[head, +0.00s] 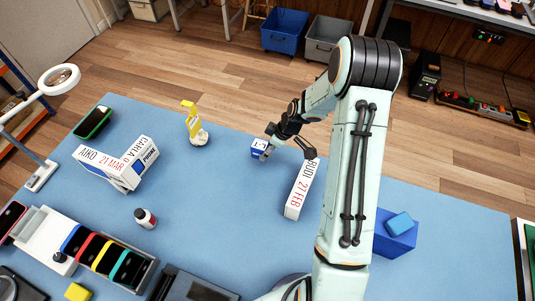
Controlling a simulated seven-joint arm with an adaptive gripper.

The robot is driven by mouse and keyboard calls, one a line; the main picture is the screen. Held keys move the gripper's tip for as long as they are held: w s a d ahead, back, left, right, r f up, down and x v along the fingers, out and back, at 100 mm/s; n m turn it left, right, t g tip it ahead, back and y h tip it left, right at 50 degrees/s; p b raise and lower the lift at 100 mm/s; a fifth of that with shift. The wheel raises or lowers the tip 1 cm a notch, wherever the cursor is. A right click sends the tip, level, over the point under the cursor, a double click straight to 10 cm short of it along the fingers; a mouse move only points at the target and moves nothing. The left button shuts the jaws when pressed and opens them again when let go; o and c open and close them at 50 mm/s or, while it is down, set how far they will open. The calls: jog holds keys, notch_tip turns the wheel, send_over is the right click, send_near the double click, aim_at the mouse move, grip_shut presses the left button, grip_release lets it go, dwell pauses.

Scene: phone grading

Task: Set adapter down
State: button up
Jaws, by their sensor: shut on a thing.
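A small blue-and-white block with dark marks on its white face, which looks like the adapter (257,147), is at the far middle of the blue mat in the head view. My gripper (267,151) reaches in from the right and is shut on it. The gripper partly hides the block's right side. I cannot tell whether the block touches the mat or hangs just above it.
A yellow item on a white base (198,137) stands to the left. The mat (215,205) is clear in the middle.

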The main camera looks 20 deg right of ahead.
jog(key=shift+f, duration=1.4)
jog(key=o, duration=1)
jog(key=shift+f, duration=0.15)
jog(key=shift+o, duration=0.2)
jog(key=v, duration=1.2)
jog(key=s+a+r+m+g+h, duration=0.1)
jog(key=s+a+r+m+g, duration=0.15)
jog(key=s+a+r, duration=0.6)
jog(key=s+a+r+m, duration=0.2)
jog(key=s+a, duration=0.1)
jog(key=s, duration=0.4)
jog(key=s+a+r+m+h, duration=0.1)
jog(key=s+a+m, duration=0.1)
jog(key=s, duration=0.5)
jog(key=shift+s+a+r+m+g, duration=0.25)
jog(key=shift+a+r+m+g, duration=0.15)
jog(key=shift+m, duration=0.25)
